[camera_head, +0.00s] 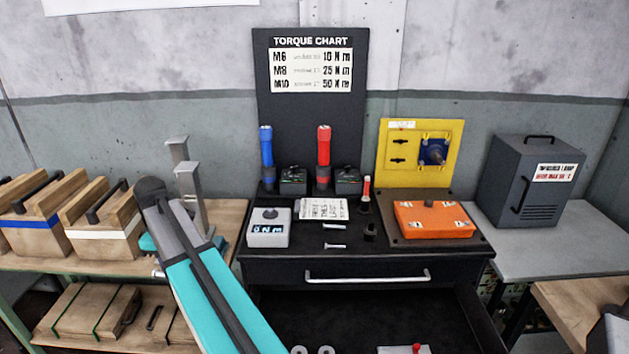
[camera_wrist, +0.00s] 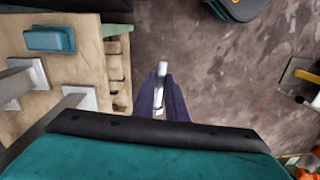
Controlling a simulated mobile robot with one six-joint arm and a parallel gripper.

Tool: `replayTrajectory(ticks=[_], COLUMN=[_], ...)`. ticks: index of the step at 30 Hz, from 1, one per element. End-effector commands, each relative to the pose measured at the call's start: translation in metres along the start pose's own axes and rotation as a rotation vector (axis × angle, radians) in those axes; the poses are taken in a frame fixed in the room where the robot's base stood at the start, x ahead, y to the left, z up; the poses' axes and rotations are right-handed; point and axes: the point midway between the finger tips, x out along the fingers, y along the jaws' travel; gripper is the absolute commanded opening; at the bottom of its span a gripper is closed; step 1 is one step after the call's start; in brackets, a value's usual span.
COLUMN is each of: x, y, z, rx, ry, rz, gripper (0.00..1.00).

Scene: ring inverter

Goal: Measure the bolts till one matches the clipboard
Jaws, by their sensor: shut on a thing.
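In the wrist view my gripper (camera_wrist: 161,98) has dark fingers shut on a slim grey metal piece (camera_wrist: 160,72). It may be a bolt, but it is too small to tell. The gripper is over the floor, right of the wooden bench (camera_wrist: 117,63). In the head view my arm hides the fingers. Two silver bolts (camera_head: 333,226) (camera_head: 334,246) lie apart on the black cabinet top (camera_head: 290,265). A white printed sheet (camera_head: 320,209) lies behind them. I see no sure clipboard. Two grey metal posts (camera_wrist: 22,80) (camera_wrist: 82,98) stand on the bench.
A torque chart (camera_head: 310,70) stands behind a blue torch-shaped tool (camera_head: 266,150) and a red one (camera_head: 324,148). A "0 N m" display box (camera_head: 268,234) and orange box (camera_head: 433,221) flank the bolts. The drawer (camera_head: 370,320) below is open. A teal block (camera_wrist: 50,39) lies on the bench.

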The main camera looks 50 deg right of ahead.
Motion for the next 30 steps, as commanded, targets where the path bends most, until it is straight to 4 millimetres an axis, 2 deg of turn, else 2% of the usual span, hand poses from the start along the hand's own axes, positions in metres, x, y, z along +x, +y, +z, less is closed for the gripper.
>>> replayTrajectory(ticks=[1, 3, 8, 15, 20, 30], x=[-0.012, -0.020, -0.037, -0.061, -0.078, -0.112], y=[0.015, 0.032, 0.069, 0.119, 0.148, 0.198], z=[0.012, 0.027, 0.064, 0.125, 0.169, 0.272], rx=[0.003, -0.001, -0.011, -0.025, -0.035, -0.056], ry=[0.000, 0.000, -0.001, -0.002, -0.003, -0.005], rz=[0.000, 0.001, 0.002, 0.002, 0.002, 0.001], gripper=[0.00, 0.00, 0.00, 0.00, 0.00, 0.00])
